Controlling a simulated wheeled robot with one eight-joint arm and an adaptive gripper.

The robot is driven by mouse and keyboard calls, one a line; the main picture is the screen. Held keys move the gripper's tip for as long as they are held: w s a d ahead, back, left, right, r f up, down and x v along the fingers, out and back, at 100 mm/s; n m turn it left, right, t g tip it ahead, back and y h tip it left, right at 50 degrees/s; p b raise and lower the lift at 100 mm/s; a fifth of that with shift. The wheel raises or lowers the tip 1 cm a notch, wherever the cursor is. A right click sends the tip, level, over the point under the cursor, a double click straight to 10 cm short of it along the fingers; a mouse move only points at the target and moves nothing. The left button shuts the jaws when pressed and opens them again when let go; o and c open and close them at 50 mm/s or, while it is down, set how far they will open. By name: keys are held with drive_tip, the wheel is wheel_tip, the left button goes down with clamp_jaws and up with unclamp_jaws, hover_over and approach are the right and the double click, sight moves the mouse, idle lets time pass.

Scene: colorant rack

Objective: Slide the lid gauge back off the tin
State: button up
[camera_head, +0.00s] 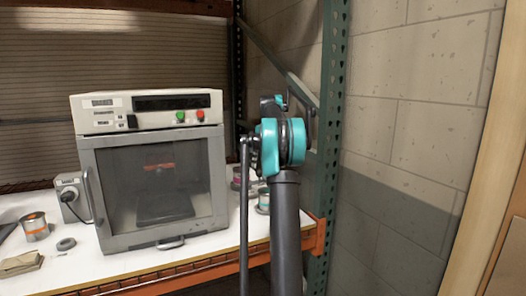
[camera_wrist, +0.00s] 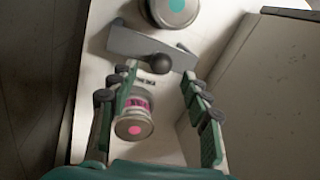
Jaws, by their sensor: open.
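In the wrist view my gripper (camera_wrist: 159,71) is open, with its two fingertips on either side of a dark round knob (camera_wrist: 160,63). The knob sits at the near edge of a flat grey plate, which looks like the lid gauge (camera_wrist: 138,42). A tin with a pink spot on top (camera_wrist: 134,128) stands between the fingers, nearer the palm. A second tin with a teal spot (camera_wrist: 176,6) is just beyond the plate. I cannot tell whether the plate touches either tin. In the head view my arm hides the gripper and gauge.
A white oven-like cabinet (camera_head: 150,103) with a glass door stands on the white bench. A teal-labelled tin (camera_head: 263,201) is partly behind my arm. A green rack post (camera_head: 331,130) and block wall (camera_head: 420,130) are at right. An orange-labelled tin (camera_head: 34,226) is at left.

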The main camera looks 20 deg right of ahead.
wheel_tip(320, 180, up, 6)
drive_tip(key=d, duration=0.1)
drive_tip(key=shift+w+d+r, duration=0.15)
drive_tip(key=shift+r, duration=0.1)
idle(0.4)
